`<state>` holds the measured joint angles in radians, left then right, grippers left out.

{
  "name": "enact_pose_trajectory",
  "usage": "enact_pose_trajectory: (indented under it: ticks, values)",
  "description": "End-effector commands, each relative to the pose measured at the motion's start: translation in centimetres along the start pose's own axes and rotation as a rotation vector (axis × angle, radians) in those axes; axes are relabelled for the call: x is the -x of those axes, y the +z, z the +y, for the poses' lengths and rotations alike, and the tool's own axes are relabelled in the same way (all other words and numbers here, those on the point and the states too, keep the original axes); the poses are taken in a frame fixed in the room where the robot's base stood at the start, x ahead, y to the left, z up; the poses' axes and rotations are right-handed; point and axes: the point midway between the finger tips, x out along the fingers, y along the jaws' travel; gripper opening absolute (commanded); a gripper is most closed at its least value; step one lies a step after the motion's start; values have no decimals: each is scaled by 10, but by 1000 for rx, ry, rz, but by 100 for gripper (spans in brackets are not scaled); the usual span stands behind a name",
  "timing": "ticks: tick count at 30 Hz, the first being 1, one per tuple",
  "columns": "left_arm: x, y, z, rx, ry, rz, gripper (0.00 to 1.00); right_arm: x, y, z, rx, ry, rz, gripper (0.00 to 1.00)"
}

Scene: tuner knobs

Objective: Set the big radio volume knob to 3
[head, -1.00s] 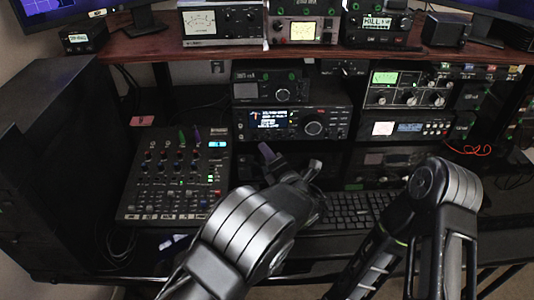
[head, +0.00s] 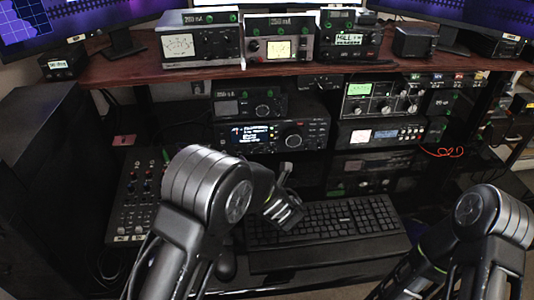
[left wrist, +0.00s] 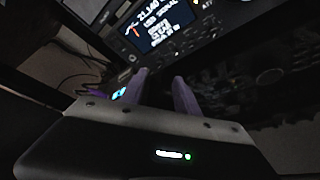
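The radio (head: 240,137) with a lit display stands on the middle rack below the wooden shelf. Its big round knob (head: 292,138) is on the right of its front. I cannot read the knob's setting. In the left wrist view the radio's display (left wrist: 160,22) is at the top. My left gripper (head: 290,190) is below and in front of the radio, above the keyboard, apart from the knob. In the left wrist view its two purple fingers (left wrist: 160,84) are spread with nothing between them. My right arm is at the lower right; its gripper is out of view.
A smaller unit (head: 240,106) sits on top of the radio. Other radio units (head: 375,100) stand to its right. The keyboard (head: 340,220) lies below. A mixer (head: 130,200) at the left is partly hidden by my left arm. The wooden shelf (head: 130,68) overhangs the radios.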

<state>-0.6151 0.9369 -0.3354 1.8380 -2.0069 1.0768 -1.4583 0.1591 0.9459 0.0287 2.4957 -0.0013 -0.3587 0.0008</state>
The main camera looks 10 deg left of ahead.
Motion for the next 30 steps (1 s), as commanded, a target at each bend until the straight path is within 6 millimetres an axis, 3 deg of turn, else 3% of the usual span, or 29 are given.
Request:
enact_pose_trajectory:
  ticks: [17,23,30]
  values:
    - [-3,0,0,55,4,-8,37,0,0,0,1,-1,0,36]
    - [-24,0,0,55,5,-7,37,1,0,-1,1,-1,0,36]
    - [-62,0,0,55,5,-6,37,4,0,-2,1,-1,0,36]
